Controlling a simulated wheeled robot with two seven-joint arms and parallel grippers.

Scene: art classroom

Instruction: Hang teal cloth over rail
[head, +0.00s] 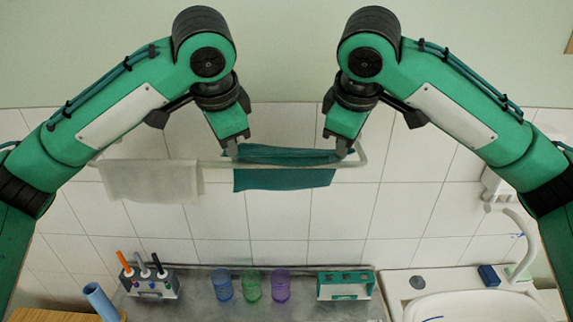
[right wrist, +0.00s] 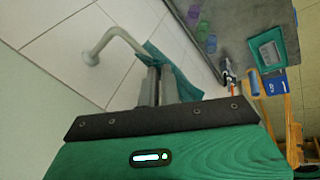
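The teal cloth (head: 285,180) is stretched level at the wall rail (head: 215,163), part of it above the rail's line and part hanging below. I cannot tell whether its weight rests on the rail. My left gripper (head: 231,151) is at the cloth's upper left corner, and my right gripper (head: 343,150) is at its upper right corner, near the rail's bent right end. Both appear shut on the cloth. In the right wrist view the fingers (right wrist: 158,86) are close together with the cloth (right wrist: 177,72) at their tips, beside the rail (right wrist: 112,38).
A white cloth (head: 153,182) hangs on the rail's left part. The tiled wall is close behind the rail.

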